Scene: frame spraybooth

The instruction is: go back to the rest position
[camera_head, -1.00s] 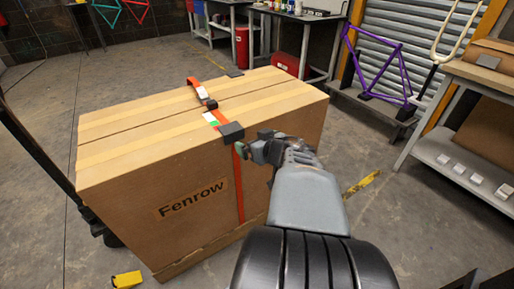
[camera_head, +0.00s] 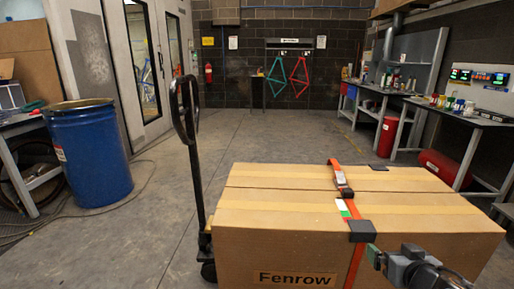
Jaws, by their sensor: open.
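My gripper (camera_head: 378,257) is at the lower right, beside the front face of a large cardboard box marked Fenrow (camera_head: 285,248). It is open, and no object shows between its fingers. An orange strap (camera_head: 341,185) runs over the box and down its front, with dark corner pads (camera_head: 361,231) at the edges. The gripper tip is close to the strap and the front corner pad; I cannot tell whether it touches them. The lower part of the box is out of view.
A pallet jack handle (camera_head: 188,120) stands upright left of the box. A blue drum (camera_head: 88,155) stands at the left near a table. Benches (camera_head: 430,105) line the right side, with a red canister (camera_head: 388,137) beneath. Open concrete floor (camera_head: 235,145) lies behind the box.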

